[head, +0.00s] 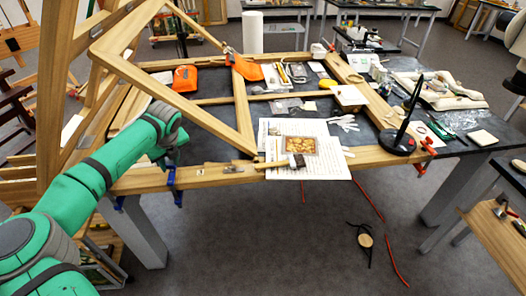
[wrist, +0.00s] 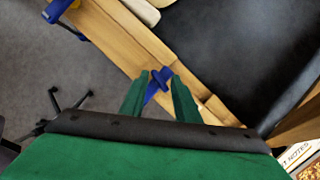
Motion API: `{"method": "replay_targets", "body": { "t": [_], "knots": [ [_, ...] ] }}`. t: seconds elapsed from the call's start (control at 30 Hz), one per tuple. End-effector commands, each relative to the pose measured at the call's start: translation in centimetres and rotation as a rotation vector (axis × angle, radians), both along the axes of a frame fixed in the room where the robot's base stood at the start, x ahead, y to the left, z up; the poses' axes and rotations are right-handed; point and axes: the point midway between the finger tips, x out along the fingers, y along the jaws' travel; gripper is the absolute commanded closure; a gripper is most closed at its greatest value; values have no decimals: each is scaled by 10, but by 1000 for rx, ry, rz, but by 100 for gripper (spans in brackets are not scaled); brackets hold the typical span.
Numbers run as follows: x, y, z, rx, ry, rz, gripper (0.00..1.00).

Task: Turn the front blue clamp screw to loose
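A blue clamp (wrist: 158,82) sits on the edge of the wooden frame in the wrist view. Its slanted blue part shows between the fingertips of my gripper (wrist: 160,78). The green fingers are apart, with a gap to each side of the blue part. I cannot tell how deep it is between them. In the head view a blue clamp (head: 172,179) hangs at the near edge of the frame, just below the end of my green arm. The fingers are hidden there. A second blue clamp (wrist: 58,9) shows at the wrist view's top left.
The wooden frame (head: 205,180) lies on the dark table (head: 207,150). Sheets of paper (head: 310,168), a brush (head: 297,160) and a small gilt piece (head: 300,145) lie to the right. A tall wooden easel frame (head: 60,80) rises at left. The floor in front (head: 270,230) is mostly clear.

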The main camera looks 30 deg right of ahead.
Motion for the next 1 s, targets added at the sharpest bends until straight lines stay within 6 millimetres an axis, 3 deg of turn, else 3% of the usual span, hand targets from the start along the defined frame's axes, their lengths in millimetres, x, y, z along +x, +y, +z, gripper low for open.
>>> {"method": "replay_targets", "body": {
  "t": [0.27,0.77,1.0],
  "knots": [
    [-10,-3,26,-2,-2,-50,73],
    [-41,-11,102,-1,-2,-48,73],
    [-42,-48,78,-104,-19,-52,73]
  ]
}}
